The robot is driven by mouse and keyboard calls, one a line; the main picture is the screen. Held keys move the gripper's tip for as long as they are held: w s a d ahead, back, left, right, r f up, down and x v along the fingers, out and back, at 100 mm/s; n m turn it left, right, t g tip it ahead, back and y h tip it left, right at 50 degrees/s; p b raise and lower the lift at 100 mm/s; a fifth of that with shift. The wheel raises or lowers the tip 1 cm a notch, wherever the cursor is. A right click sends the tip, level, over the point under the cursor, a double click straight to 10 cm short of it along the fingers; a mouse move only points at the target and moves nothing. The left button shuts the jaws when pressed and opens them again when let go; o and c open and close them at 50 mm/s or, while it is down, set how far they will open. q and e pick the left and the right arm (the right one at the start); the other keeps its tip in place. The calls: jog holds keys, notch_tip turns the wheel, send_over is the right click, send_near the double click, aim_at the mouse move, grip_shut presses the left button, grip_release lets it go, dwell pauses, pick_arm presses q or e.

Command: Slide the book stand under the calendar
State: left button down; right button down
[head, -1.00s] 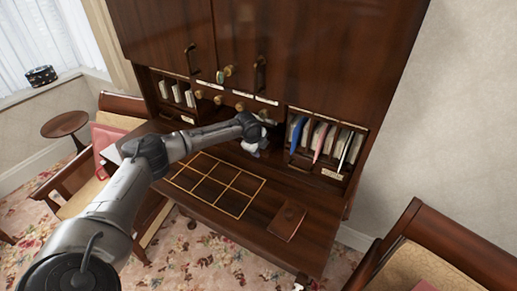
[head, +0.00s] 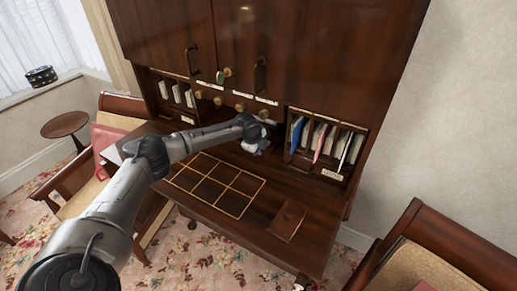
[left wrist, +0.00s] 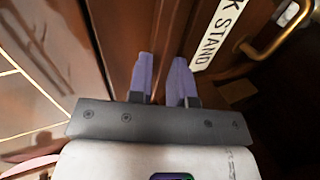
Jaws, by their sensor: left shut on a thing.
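My left gripper (head: 264,138) reaches into the row of pigeonholes at the back of the desk. In the left wrist view its two pale purple fingers (left wrist: 164,80) stand a little apart, shut on a dark brown wooden part. A white label (left wrist: 212,38) with the visible letters "K STAND" lies just right of the fingertips, so I take the held part to be the book stand (left wrist: 160,30). A brass handle (left wrist: 275,40) shows beside the label. In the head view the arm hides most of the stand. I cannot tell for certain which thing is the calendar. My right gripper is out of view.
The desk top carries a gold-lined grid (head: 216,184) and a small brown book (head: 287,220) lying flat. Coloured folders (head: 318,140) stand in the right compartment. Brass knobs and closed cabinet doors (head: 165,40) are above. A chair (head: 425,250) stands at right.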

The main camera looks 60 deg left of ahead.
pick_arm(q)
jog(key=shift+a+f, duration=0.1)
jog(key=shift+w+a, duration=0.4)
jog(key=shift+a, duration=0.1)
jog(key=c, duration=1)
grip_release()
